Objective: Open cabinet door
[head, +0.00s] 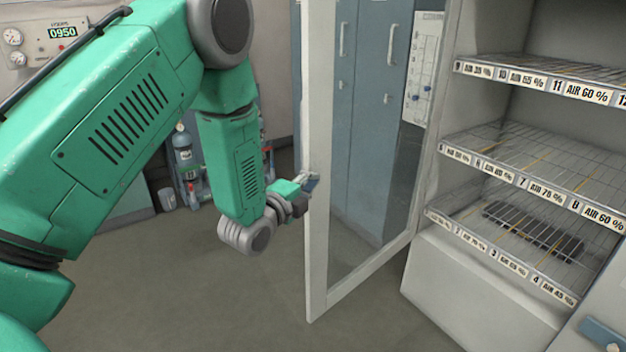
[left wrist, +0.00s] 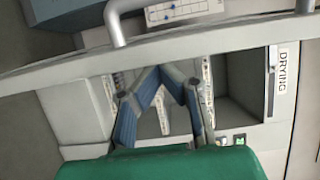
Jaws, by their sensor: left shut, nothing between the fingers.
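The cabinet door (head: 316,250), a glass pane in a pale frame, stands swung out from the cabinet (head: 480,290), whose wire shelves are exposed. My left gripper (head: 310,181) is shut and empty at the door's outer edge, about mid-height. I cannot tell whether it touches the frame. In the left wrist view, the gripper's blue fingers (left wrist: 161,75) converge in front of the pale door frame (left wrist: 225,46), which crosses the picture. My right gripper is not in view.
Labelled shelves (head: 515,78) fill the cabinet, with a dark ribbed item (head: 533,228) on the lowest. Blue lockers (head: 372,130) show through the glass. Bottles (head: 183,150) and a grey bin (head: 167,199) stand behind my left arm. The floor (head: 220,300) in front is clear.

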